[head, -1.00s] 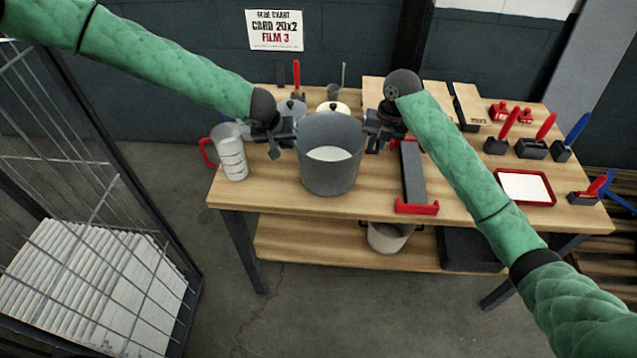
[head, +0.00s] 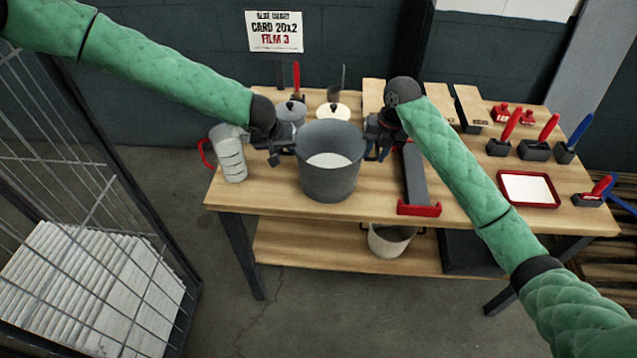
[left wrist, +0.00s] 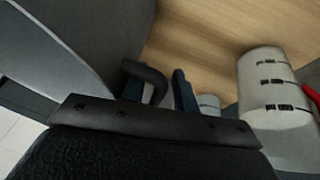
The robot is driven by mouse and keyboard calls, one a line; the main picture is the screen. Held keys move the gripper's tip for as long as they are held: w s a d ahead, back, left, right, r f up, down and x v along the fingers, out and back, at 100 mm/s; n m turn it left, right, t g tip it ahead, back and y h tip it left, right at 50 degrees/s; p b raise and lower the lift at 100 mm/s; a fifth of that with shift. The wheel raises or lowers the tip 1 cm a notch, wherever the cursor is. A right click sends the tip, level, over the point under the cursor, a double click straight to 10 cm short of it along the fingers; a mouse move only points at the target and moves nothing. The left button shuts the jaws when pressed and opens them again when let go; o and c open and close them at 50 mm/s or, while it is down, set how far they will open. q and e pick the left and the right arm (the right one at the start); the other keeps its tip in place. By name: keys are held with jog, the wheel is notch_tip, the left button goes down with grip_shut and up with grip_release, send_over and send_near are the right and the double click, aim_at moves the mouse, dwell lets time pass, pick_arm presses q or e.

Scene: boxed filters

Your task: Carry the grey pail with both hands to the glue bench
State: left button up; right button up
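The grey pail (head: 330,183) is upright over the front middle of the wooden bench (head: 262,200), with something white showing inside. It appears to stand on the top. My left gripper (head: 283,152) is at its left side. In the left wrist view, its two blue fingers (left wrist: 160,92) are apart, with the pail's dark loop handle (left wrist: 152,76) between them and clear space beside the right finger. My right gripper (head: 376,150) is at the pail's right side; its fingertips look spread. The right handle is mostly hidden by that gripper.
A white jug with a red handle (head: 229,160) stands left of the pail; a dark-and-red long tool (head: 415,180) lies to the right. Lidded pots (head: 333,111) stand behind. A red-rimmed tray (head: 528,188) is further right. A wire cage (head: 90,215) stands at left.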

pick_arm(q)
jog(key=o, duration=0.7)
jog(key=shift+d, duration=0.1)
jog(key=shift+o, duration=0.3)
jog(key=shift+d+r, duration=0.1)
pick_arm(e)
jog(key=shift+a, duration=0.25)
pick_arm(q)
jog(key=shift+d, duration=0.2)
jog(key=shift+c, duration=1)
pick_arm(e)
jog(key=shift+s, duration=0.1)
jog(key=shift+a, duration=0.1)
